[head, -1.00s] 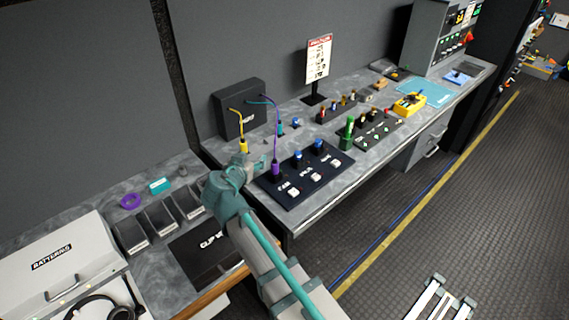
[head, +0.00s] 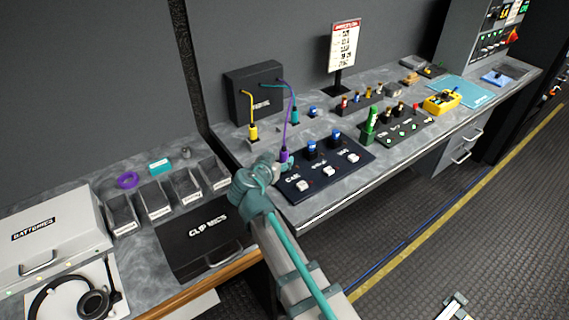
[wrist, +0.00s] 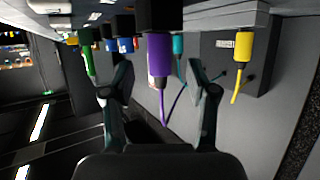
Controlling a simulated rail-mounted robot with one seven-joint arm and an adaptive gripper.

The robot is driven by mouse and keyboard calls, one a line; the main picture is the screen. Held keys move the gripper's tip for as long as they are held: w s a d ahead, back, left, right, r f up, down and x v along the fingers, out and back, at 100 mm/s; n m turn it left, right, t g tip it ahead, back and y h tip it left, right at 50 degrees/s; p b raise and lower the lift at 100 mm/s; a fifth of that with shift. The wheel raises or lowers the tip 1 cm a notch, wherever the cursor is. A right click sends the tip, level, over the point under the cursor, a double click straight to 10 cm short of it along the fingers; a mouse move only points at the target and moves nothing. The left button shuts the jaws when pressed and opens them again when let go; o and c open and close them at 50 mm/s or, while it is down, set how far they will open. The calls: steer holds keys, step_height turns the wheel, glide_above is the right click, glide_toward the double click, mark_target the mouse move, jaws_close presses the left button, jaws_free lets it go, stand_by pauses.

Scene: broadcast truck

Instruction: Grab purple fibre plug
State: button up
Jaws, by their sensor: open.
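The purple fibre plug (head: 284,155) stands at the left end of a dark panel (head: 318,193), with a purple cable running up to a black box (head: 257,92). In the wrist view the purple plug (wrist: 160,62) lies between the two open fingers of my gripper (wrist: 160,85), with a visible gap to each finger. In the head view my gripper (head: 272,168) is right beside the plug and partly covers its lower part. A yellow plug (head: 253,132) and a teal plug (head: 295,117) stand near it, on cables from the same box.
Blue-topped plugs (head: 311,150) and white buttons are on the same panel, right of the purple plug. A green plug (head: 370,124) stands farther right. Grey bins (head: 155,200) and a clip mics case (head: 205,235) are at left. A sign (head: 344,48) stands behind.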

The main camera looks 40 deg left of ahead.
mark_target(282, 156)
steer(key=shift+p+x, duration=0.75)
steer(key=shift+x, duration=1.7)
jaws_close()
steer(key=shift+r, duration=0.25)
